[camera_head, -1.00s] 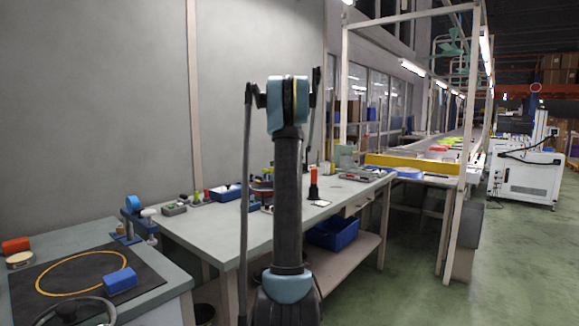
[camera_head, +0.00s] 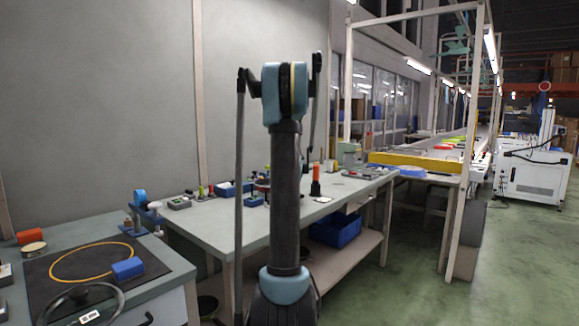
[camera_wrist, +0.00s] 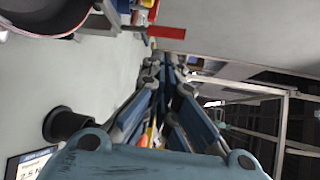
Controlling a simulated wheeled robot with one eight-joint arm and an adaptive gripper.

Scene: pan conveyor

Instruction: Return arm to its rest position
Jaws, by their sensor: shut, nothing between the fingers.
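My arm (camera_head: 285,190) stands upright in the middle of the head view, its upper joint (camera_head: 285,92) at the top. My gripper (camera_wrist: 166,62) shows in the wrist view with its blue and dark fingers drawn together. It is shut and empty. It hangs over or beside a grey tabletop (camera_wrist: 90,75), not touching anything that I can see. The gripper cannot be made out in the head view.
A workbench (camera_head: 225,228) with small tools stands behind my arm, a blue bin (camera_head: 335,229) on its lower shelf. A nearer bench at left carries a black mat (camera_head: 60,290) and a blue block (camera_head: 128,268). Green floor (camera_head: 520,270) is open at right.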

